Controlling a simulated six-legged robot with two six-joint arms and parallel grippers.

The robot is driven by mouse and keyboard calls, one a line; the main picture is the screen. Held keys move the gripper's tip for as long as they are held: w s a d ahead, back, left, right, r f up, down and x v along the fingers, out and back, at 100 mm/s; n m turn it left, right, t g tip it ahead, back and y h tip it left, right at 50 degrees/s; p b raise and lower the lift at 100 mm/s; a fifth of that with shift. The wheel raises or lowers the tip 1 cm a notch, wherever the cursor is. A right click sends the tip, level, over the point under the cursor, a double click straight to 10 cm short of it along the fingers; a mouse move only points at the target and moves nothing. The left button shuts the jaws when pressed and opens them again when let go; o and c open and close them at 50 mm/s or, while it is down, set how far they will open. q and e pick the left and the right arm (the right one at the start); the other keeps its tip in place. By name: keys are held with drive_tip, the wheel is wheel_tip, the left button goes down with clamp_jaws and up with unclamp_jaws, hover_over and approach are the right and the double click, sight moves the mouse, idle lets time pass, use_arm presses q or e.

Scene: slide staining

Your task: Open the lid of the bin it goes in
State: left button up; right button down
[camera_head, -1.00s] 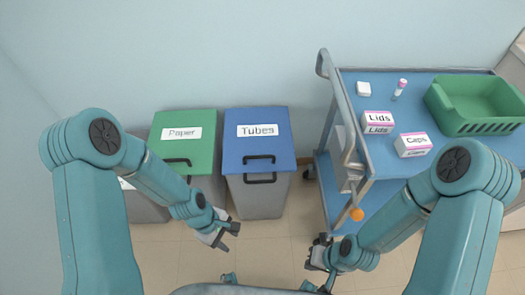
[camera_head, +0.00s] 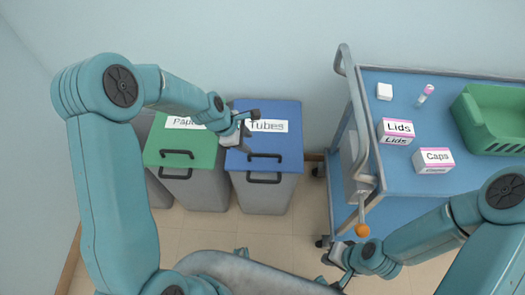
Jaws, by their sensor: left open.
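The Tubes bin has a blue lid (camera_head: 285,152) with a black handle (camera_head: 264,178) at its front, and the lid is shut. Beside it on the left, the Paper bin has a green lid (camera_head: 205,153), also shut, with its own black handle (camera_head: 177,153). My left gripper (camera_head: 252,134) is open and empty above the left part of the blue lid, partly covering the Tubes label. I cannot tell how high it is above the lid. My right gripper (camera_head: 334,269) is low at the bottom, left of the cart's front leg; its jaws are too small to judge.
A blue-topped cart (camera_head: 400,173) stands on the right. It carries a Lids box (camera_head: 396,130), a Caps box (camera_head: 433,160), a pink-capped tube (camera_head: 426,93), a white item (camera_head: 384,91) and a green crate (camera_head: 492,115). Floor (camera_head: 300,215) is free before the bins.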

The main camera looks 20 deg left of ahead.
sight(262, 155)
use_arm(q)
drive_tip(key=b+x, duration=0.1)
drive_tip(key=x, duration=1)
drive_tip(key=shift+d+f, duration=0.1)
drive_tip(key=shift+f, duration=0.05)
drive_tip(key=shift+c, duration=0.2)
clamp_jaws()
